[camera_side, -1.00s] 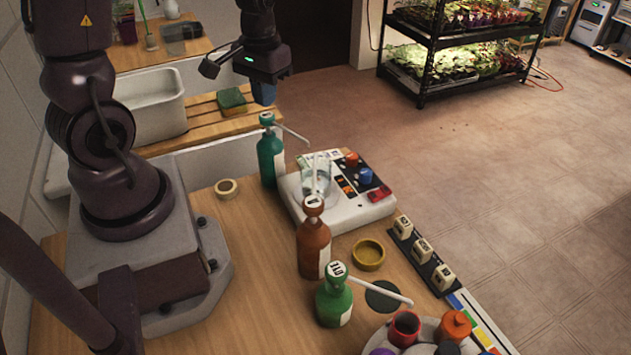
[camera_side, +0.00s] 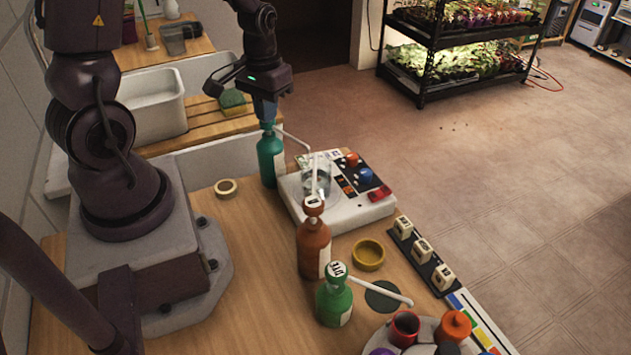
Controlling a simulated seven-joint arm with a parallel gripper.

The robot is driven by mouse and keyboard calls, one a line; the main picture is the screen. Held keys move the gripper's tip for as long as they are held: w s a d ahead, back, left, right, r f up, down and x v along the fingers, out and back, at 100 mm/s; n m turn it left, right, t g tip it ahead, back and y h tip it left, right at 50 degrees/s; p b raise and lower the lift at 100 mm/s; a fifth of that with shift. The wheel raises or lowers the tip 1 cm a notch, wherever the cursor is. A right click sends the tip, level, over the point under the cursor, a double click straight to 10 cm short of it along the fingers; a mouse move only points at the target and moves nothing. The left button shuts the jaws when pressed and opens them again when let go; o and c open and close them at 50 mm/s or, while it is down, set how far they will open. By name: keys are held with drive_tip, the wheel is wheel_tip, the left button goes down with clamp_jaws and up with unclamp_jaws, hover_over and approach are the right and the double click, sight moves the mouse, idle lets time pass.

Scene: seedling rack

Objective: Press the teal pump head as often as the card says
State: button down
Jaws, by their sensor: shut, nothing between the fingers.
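The teal pump bottle (camera_side: 270,160) stands upright at the far end of the wooden table, beside the white machine. Its pump head (camera_side: 268,129) is mostly hidden under my gripper (camera_side: 266,122), with the white spout (camera_side: 293,137) sticking out to the right. My gripper points straight down, its fingers shut and empty, and its tips appear to touch the top of the pump head. I cannot make out a readable card with a number.
A clear beaker (camera_side: 316,179) stands on the white machine (camera_side: 345,213). A brown bottle (camera_side: 313,250) and a green pump bottle (camera_side: 334,302) stand nearer. A tape roll (camera_side: 226,187) lies left; number blocks (camera_side: 421,249) line the right edge.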

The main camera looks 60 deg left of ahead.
idle(0.3)
drive_tip(key=shift+r, duration=1.7)
wheel_tip(320, 180, up, 6)
drive_tip(key=s+d+r+m+t, duration=0.2)
drive_tip(key=s+d+r+m, duration=0.1)
drive_tip(key=d+r, duration=0.2)
drive_tip(key=s+d+r+m+t, duration=0.3)
drive_tip(key=d+r, duration=0.1)
drive_tip(key=d, duration=0.5)
drive_tip(key=shift+d+r+t, duration=0.3)
drive_tip(key=shift+d+r, duration=0.05)
drive_tip(key=shift+r, duration=0.05)
